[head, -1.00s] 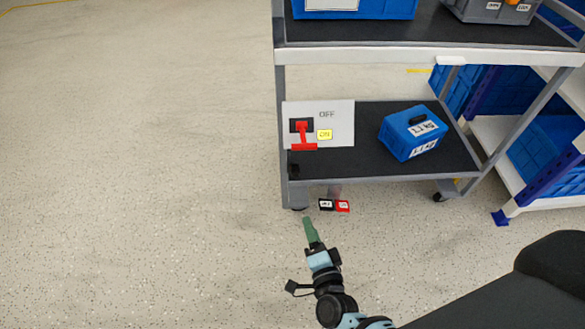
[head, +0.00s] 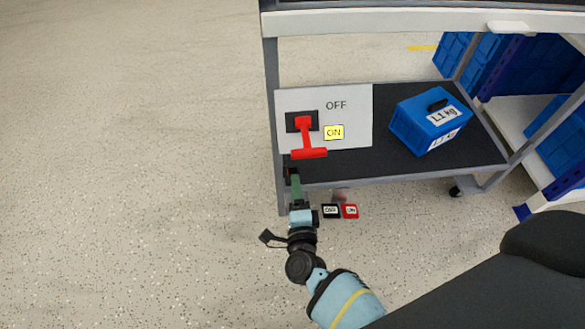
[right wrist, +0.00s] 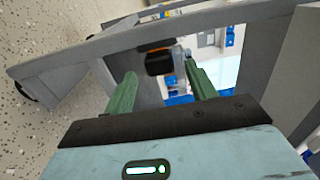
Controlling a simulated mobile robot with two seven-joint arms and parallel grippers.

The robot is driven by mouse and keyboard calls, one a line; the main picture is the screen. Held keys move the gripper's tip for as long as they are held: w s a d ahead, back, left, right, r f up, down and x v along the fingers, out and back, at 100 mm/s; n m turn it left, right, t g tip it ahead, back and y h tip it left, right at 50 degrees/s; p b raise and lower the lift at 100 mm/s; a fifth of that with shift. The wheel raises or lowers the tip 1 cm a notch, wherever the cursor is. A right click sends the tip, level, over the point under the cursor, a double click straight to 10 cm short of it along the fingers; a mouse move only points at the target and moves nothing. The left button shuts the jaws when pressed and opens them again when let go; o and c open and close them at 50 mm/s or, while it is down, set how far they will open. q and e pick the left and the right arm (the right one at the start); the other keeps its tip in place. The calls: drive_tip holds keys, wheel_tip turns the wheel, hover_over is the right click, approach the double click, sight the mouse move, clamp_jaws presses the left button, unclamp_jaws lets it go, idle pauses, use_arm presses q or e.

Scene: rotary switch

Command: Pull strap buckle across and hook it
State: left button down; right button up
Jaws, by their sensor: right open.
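No strap or buckle can be made out. A white panel (head: 358,112) marked OFF and ON stands on the cart's lower shelf. My right gripper (head: 295,172) is at the shelf's front left corner, just below and left of the handle in the picture. In the right wrist view its green fingers (right wrist: 160,78) are apart. A small dark block with an orange edge (right wrist: 158,62) shows between them. My left gripper is out of view.
A blue box (head: 428,122) marked 1.1 kg sits on the grey cart's lower shelf (head: 350,166). Black and red tags (head: 341,211) show below the shelf edge. A white rack with blue crates is at right. The floor at left is clear.

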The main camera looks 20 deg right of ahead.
sight(293, 171)
drive_tip(key=b+x, duration=0.1)
drive_tip(key=x, duration=0.5)
drive_tip(key=shift+w+d+f+b, duration=0.1)
drive_tip(key=shift+w+b, duration=0.2)
drive_tip(key=shift+w, duration=0.05)
drive_tip(key=shift+c, duration=0.2)
clamp_jaws()
